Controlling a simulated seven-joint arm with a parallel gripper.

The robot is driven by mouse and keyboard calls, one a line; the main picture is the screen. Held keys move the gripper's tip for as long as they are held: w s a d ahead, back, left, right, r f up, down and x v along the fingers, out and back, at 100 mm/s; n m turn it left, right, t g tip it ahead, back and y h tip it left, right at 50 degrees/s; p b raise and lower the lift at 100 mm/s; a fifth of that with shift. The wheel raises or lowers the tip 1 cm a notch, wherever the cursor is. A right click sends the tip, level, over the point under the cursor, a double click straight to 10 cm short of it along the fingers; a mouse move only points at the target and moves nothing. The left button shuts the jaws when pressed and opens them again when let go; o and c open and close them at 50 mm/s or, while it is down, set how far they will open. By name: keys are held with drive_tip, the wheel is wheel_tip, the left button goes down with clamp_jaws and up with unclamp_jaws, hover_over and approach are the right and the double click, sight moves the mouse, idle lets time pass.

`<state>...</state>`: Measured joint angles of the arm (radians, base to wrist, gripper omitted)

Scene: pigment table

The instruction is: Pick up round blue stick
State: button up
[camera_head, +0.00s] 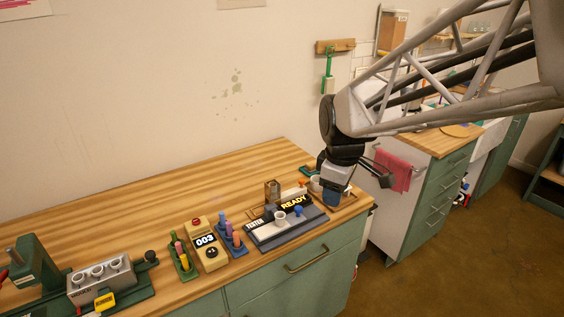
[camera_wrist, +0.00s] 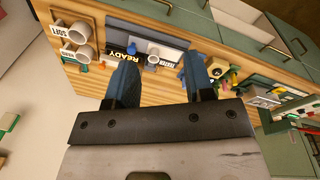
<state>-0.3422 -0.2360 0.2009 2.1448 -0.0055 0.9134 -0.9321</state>
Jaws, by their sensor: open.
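My gripper (camera_head: 335,194) hangs above the right end of the wooden worktop in the head view. Its two blue fingers (camera_wrist: 159,72) are apart in the wrist view, with nothing held between them. A blue rack (camera_head: 237,250) stands left of the tester and holds several upright bluish and pinkish sticks (camera_head: 228,228). They are too small to tell which one is the round blue stick. A green rack (camera_head: 186,270) beside the counter box holds green and pinkish sticks. My gripper is well to the right of both racks.
A tester (camera_head: 270,238) with a READY display lies between the blue rack and my gripper. A beige counter box (camera_head: 209,256) reading 003 stands between the racks. A grey block with cups (camera_head: 100,282) is at the left. The worktop's back (camera_head: 150,195) is clear.

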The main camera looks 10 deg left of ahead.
drive_tip(key=w+a+f+n, duration=0.3)
drive_tip(key=a+n, duration=0.1)
drive_tip(key=a, duration=0.4)
drive_tip(key=w+a+f+n, duration=0.3)
drive_tip(key=w+a+n, duration=0.1)
drive_tip(key=a, duration=0.4)
drive_tip(key=n+g, duration=0.1)
drive_tip(key=n, duration=0.6)
hover_over(222, 213)
wheel_tip(222, 213, down, 9)
drive_tip(key=shift+w+r, duration=0.15)
drive_tip(key=shift+f, duration=1.25)
drive_tip(key=shift+f, duration=2.65)
clamp_jaws()
